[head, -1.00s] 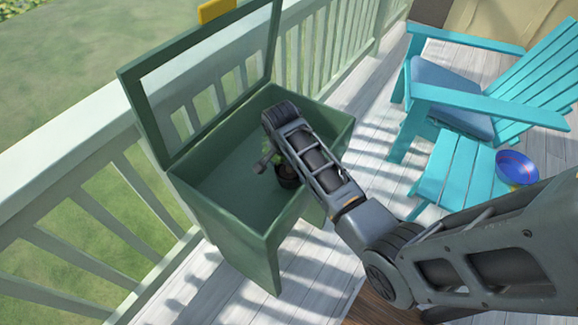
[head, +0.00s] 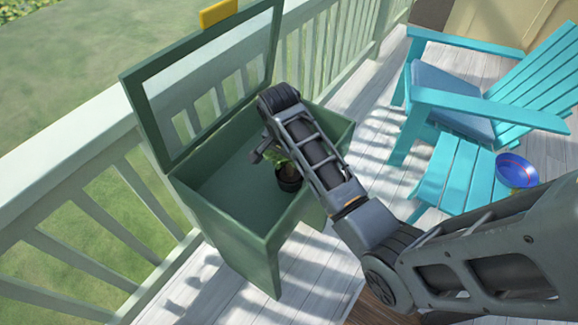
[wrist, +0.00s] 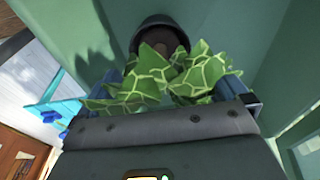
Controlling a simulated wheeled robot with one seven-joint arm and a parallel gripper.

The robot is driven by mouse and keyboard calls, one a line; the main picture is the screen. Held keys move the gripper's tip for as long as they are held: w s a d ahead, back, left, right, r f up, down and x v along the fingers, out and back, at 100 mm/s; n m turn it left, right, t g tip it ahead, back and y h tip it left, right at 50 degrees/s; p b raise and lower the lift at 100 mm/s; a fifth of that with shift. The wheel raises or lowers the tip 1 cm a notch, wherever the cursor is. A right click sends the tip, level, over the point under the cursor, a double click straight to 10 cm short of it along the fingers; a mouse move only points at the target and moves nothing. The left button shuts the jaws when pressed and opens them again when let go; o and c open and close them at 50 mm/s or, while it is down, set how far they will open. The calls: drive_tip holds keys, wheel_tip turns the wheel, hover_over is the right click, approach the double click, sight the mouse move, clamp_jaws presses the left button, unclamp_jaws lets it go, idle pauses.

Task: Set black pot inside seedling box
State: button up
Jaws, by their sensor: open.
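The black pot (head: 288,180) holds a green leafy plant and sits inside the green seedling box (head: 262,238), near its right wall. It looks upright on the box floor. The box's framed lid stands open. My gripper (head: 266,152) is over the box, above and left of the pot, and is open. In the wrist view, the dark pot (wrist: 158,30) is beyond my gripper (wrist: 180,82). Patterned green leaves fill the space at the jaws and hide much of the fingers. I cannot tell whether the leaves touch them.
The open lid (head: 158,140) rises on the box's left side, close to my arm. A white railing (head: 70,165) runs behind it. A turquoise chair (head: 480,105) and footstool with a blue bowl (head: 516,170) stand right. The box's left interior is clear.

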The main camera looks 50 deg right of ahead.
drive_tip(key=r, duration=0.5)
drive_tip(key=shift+a+r, duration=0.35)
drive_tip(key=shift+a, duration=0.05)
idle(0.9)
